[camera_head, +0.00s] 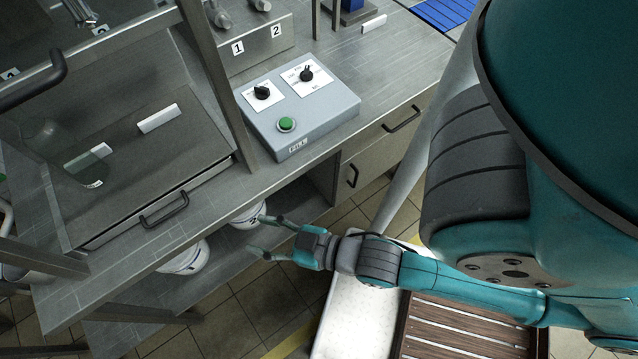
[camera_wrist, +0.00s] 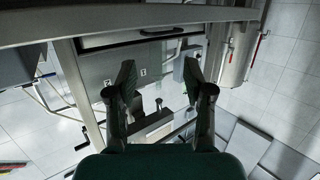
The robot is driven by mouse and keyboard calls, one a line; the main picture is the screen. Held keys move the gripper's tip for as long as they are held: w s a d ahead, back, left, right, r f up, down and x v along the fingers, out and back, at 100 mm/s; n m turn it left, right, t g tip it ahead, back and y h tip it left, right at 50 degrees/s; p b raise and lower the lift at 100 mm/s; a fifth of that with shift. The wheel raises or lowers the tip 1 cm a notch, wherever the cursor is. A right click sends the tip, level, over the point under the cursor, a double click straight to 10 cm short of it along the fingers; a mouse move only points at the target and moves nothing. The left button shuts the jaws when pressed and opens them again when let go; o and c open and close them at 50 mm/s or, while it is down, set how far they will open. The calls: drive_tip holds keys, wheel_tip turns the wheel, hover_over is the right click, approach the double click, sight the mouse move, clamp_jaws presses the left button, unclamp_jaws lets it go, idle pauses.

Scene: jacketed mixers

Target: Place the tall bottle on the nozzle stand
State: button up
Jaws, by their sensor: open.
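My gripper (camera_head: 257,234) is open and empty in the head view, in front of the bench's lower shelf. Its two fingers also show spread apart in the wrist view (camera_wrist: 158,84), with nothing between them. A clear, bottle-like shape (camera_head: 60,148) with a small white label stands at the left, behind the frame posts; I cannot tell for sure that it is the tall bottle. A metal block with number plates 1 and 2 (camera_head: 258,46) and metal fittings stands at the back of the bench; I cannot tell whether it is the nozzle stand.
A grey control box (camera_head: 300,110) with two knobs and a green button, labelled FILL, sits on the bench. White tubs (camera_head: 186,259) stand below it near my gripper. Metal posts (camera_head: 215,80) cross the left side. A slatted wooden surface (camera_head: 455,330) lies at the bottom.

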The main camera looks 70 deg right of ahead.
drive_tip(key=s+g, duration=0.1)
drive_tip(key=s, duration=1.2)
drive_tip(key=shift+d, duration=0.2)
drive_tip(key=shift+s, duration=0.1)
idle(1.2)
